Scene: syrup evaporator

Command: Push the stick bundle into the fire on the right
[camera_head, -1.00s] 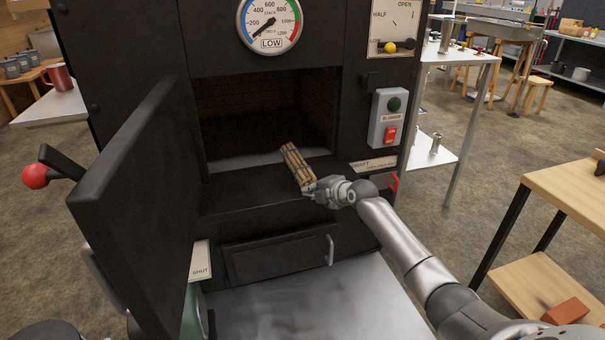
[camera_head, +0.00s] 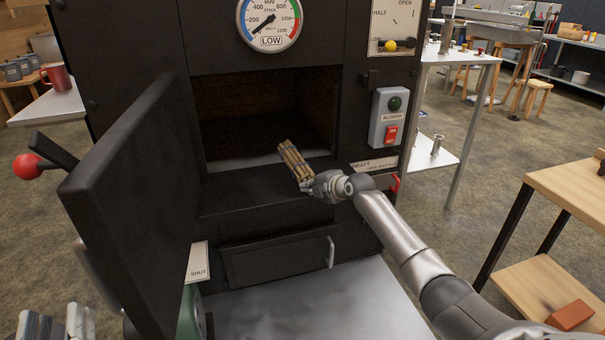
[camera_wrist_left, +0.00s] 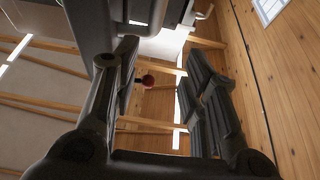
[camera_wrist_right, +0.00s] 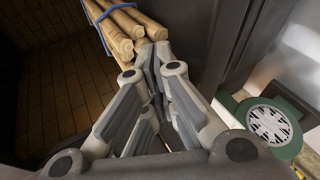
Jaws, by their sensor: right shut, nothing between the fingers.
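The stick bundle (camera_head: 294,163), brown sticks with a blue band in the right wrist view (camera_wrist_right: 125,22), lies on the ledge at the right of the firebox mouth (camera_head: 262,118), its far end toward the opening. My right gripper (camera_head: 322,186) is shut and empty, its tips at the bundle's near end; in the right wrist view its closed fingers (camera_wrist_right: 155,55) look to be against or very near the stick ends. The firebox is dark, with brick walls and no visible flame. My left gripper (camera_head: 55,322) is open and empty at the lower left, away from the bundle.
The black firebox door (camera_head: 135,200) stands open on the left, with a red-knobbed lever (camera_head: 28,167). A blower switch box (camera_head: 388,118) and a red draft handle (camera_head: 396,182) are to the right of the mouth. A metal surface (camera_head: 315,305) lies below.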

